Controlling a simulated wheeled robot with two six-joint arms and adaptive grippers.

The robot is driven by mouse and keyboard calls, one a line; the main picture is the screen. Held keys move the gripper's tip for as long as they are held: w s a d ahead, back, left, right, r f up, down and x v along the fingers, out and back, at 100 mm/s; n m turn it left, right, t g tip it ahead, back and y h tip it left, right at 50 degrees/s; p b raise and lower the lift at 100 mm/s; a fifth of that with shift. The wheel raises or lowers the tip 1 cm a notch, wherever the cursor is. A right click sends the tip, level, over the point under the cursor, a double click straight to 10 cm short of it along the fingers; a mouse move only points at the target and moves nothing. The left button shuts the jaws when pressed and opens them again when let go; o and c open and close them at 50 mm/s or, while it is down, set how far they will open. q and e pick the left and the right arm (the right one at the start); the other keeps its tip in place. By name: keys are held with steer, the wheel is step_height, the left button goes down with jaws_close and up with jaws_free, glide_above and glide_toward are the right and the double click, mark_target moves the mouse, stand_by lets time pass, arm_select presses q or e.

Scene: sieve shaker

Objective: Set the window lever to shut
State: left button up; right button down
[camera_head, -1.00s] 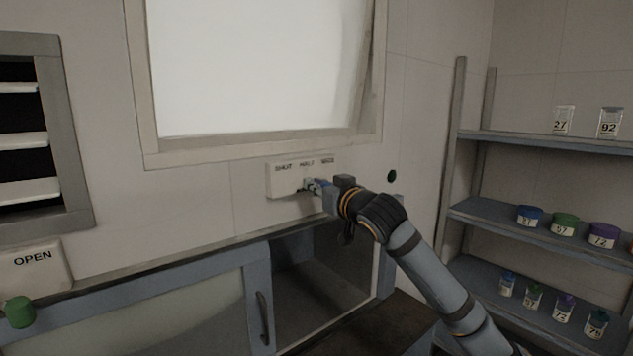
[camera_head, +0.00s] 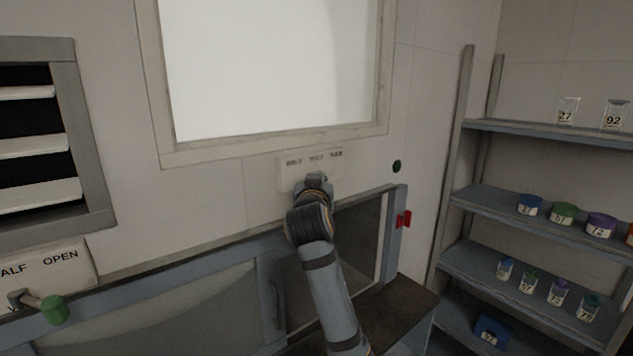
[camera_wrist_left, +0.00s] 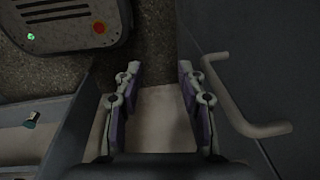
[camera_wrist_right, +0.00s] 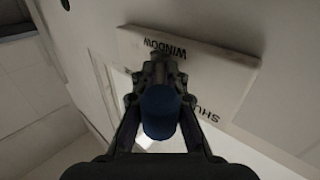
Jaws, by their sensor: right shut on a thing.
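The window lever panel (camera_head: 285,172) is a pale box on the wall under the window (camera_head: 270,65), with three position words on its top. My right gripper (camera_head: 316,179) is in front of its lower middle, below the middle word, and hides the lever in the head view. In the right wrist view, the lever's blue knob (camera_wrist_right: 160,112) is between the fingers of my right gripper (camera_wrist_right: 157,85), which is shut on it. Which word the lever points at cannot be told. My left gripper (camera_wrist_left: 160,68) is open and empty in the left wrist view.
A second panel with a green-knobbed lever (camera_head: 54,309) is at lower left, under a louvred vent (camera_head: 38,145). A cabinet (camera_head: 190,310) lies below the window panel. Shelves (camera_head: 500,200) with labelled containers are at right. A bar handle (camera_wrist_left: 245,115) is beside my left gripper.

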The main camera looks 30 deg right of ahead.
steer(key=shift+f, duration=0.25)
steer(key=c, duration=1.6)
jaws_free()
steer(key=shift+c, duration=0.2)
steer(key=shift+o, duration=0.9)
steer(key=shift+s+a+r, duration=0.1)
steer(key=shift+r, duration=0.05)
steer(key=shift+s+a+r, duration=0.15)
steer(key=v, duration=0.7)
steer(key=shift+s+a, duration=0.15)
steer(key=shift+a, duration=0.05)
steer(key=shift+d, duration=0.1)
